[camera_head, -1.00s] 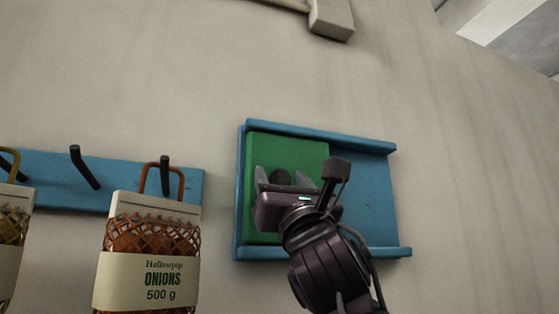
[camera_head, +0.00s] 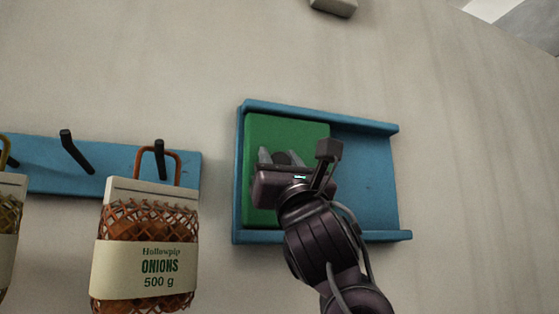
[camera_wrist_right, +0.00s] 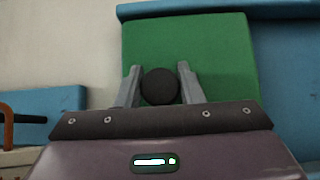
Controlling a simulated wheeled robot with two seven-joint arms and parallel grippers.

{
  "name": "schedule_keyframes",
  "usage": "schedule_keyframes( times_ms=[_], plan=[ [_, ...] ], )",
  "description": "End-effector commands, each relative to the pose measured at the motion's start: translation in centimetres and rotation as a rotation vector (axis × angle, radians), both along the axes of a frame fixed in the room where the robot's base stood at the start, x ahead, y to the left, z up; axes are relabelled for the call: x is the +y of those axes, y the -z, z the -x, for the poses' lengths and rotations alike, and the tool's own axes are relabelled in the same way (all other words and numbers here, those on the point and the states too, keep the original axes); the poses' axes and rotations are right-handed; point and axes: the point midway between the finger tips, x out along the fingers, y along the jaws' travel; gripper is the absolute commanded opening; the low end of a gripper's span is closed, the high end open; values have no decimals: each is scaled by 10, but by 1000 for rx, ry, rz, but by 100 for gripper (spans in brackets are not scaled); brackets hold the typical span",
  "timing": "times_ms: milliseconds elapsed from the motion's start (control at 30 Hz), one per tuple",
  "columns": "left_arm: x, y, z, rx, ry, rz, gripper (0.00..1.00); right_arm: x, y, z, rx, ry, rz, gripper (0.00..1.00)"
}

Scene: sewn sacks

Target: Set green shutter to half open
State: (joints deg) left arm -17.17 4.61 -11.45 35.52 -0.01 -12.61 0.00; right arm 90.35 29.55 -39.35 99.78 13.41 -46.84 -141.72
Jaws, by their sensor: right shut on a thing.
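The green shutter (camera_head: 287,130) is a flat panel in a blue frame (camera_head: 368,185) on the wall. It sits at the left end of the frame, and the right part of the frame is uncovered. A dark round knob (camera_wrist_right: 160,86) stands out from the shutter. My right gripper (camera_head: 281,158) is in front of the shutter, its two grey fingers shut on the knob from either side. It also shows in the right wrist view (camera_wrist_right: 159,88). My left gripper is not in view.
Left of the frame, a blue rail (camera_head: 60,173) with black pegs holds net sacks, one a sack of onions (camera_head: 148,267). A pale block-shaped end (camera_head: 335,7) shows at the top edge. The wall right of the frame is bare.

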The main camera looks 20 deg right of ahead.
Motion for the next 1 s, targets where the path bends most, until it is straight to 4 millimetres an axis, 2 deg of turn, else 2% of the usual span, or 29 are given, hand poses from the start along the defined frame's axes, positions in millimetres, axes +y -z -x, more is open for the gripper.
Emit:
schedule_keyframes(
  times_ms=[133,300,433,567,800,833,1000],
  plan=[
    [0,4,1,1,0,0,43,-13,2,-2,1,6,-1,0],
    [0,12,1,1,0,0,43,-53,2,-3,1,11,-2,0],
    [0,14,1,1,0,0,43,-74,1,-3,1,8,-2,0],
    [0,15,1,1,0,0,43,-81,1,-4,2,2,-2,0],
    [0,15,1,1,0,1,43,-80,1,-4,3,1,-1,0],
    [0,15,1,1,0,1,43,-80,1,-4,3,0,0,35],
    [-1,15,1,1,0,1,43,-80,1,-4,2,0,0,54]
  ],
)
